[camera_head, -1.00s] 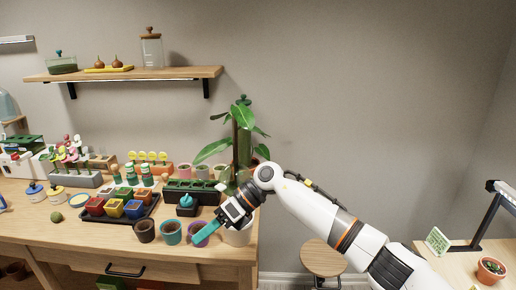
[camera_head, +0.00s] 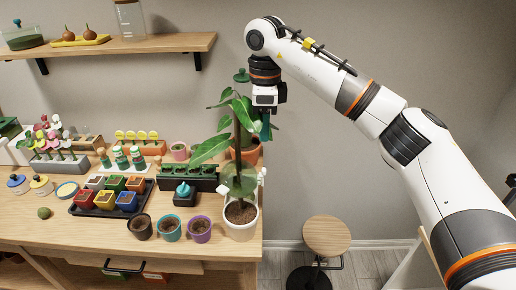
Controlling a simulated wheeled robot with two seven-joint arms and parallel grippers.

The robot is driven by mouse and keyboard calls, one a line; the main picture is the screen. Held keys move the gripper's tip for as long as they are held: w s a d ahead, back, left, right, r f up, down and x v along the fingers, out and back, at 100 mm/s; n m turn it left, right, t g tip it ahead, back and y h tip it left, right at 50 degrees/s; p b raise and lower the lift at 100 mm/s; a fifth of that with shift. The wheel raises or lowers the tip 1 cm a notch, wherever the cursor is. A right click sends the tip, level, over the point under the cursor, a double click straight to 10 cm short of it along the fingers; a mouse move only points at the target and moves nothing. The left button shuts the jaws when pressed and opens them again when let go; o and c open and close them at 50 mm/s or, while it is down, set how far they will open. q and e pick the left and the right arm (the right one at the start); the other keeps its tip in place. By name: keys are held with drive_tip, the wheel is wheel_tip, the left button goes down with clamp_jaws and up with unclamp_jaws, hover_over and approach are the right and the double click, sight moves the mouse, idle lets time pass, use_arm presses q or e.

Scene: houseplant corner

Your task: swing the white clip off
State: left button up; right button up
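A small white piece (camera_head: 262,174), which may be the white clip, shows at the right side of the plant in the white pot (camera_head: 241,231). It is too small to make out its form or whether it is open. A dark upright stake (camera_head: 237,140) rises from that pot among large green leaves. My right gripper (camera_head: 265,132) points down at the right of the upper leaves, above the white piece and apart from it. Its teal fingers are seen edge-on, so their opening is unclear. My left gripper is out of view.
A terracotta pot (camera_head: 247,151) stands behind the plant. Small brown, teal and purple pots (camera_head: 200,230) stand along the front edge, left of the white pot. A black tray (camera_head: 98,211) holds colored pots. A round stool (camera_head: 327,236) stands right of the table. A shelf (camera_head: 120,47) hangs above.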

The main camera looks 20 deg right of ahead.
drive_tip(key=p, duration=0.3)
hover_over(264, 169)
drive_tip(key=f, duration=0.5)
drive_tip(key=shift+s, duration=0.25)
drive_tip(key=f, duration=0.2)
drive_tip(key=f+p, duration=0.2)
drive_tip(key=f, duration=0.1)
drive_tip(key=shift+w+f, duration=0.3)
drive_tip(key=shift+s+f, duration=0.1)
drive_tip(key=shift+f, duration=0.25)
drive_tip(key=shift+f, duration=0.1)
drive_tip(key=shift+c, duration=0.2)
clamp_jaws()
